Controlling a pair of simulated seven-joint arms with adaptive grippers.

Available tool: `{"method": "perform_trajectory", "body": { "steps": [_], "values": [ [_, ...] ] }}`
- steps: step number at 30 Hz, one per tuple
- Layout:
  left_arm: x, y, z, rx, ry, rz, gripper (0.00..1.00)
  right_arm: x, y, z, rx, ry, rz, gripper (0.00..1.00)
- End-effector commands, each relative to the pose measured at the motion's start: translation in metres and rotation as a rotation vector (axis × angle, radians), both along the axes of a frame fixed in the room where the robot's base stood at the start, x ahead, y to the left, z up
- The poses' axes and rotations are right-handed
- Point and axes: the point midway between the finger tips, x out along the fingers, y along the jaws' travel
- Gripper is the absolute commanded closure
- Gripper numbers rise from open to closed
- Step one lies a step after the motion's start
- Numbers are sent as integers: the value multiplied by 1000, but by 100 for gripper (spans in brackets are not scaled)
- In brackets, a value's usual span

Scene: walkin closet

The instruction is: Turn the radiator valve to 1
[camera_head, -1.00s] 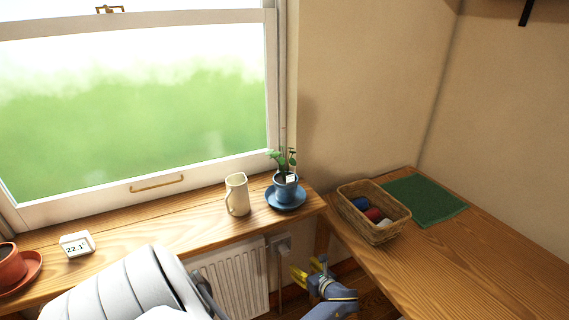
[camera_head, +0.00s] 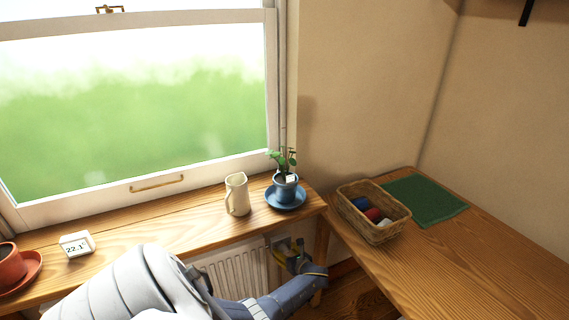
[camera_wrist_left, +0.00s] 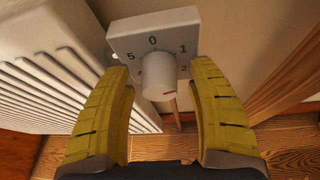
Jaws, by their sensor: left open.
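The radiator valve is a white round knob (camera_wrist_left: 158,82) on a pale square dial plate (camera_wrist_left: 152,30). The plate reads 0 at the top, 1 and 2 down the right side and 5 on the upper left; lower numbers are hidden. A small red mark shows on the lower right of the knob's face, away from the 1. My left gripper (camera_wrist_left: 163,88) is open, with its yellow fingers on either side of the knob; I cannot tell whether they touch it. In the head view, my left gripper (camera_head: 289,243) mostly covers the valve. My right gripper is out of view.
The ribbed white radiator (camera_head: 235,276) stands left of the valve, under the wooden sill (camera_head: 150,238). A cream jug (camera_head: 237,195) and a blue plant pot (camera_head: 286,188) stand on the sill above. A wooden table with a wicker basket (camera_head: 374,230) is at the right.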

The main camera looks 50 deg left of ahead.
Motion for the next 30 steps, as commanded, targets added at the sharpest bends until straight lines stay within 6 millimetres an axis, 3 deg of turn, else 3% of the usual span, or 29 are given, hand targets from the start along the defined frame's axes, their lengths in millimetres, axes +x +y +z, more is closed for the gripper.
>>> {"method": "perform_trajectory", "body": {
  "steps": [16, 30],
  "values": [
    [0, 7, -3, -1, 1, 1, 43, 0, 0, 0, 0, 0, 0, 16],
    [0, 7, -3, 0, 2, 2, 97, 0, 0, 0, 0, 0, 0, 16]
  ]
}}
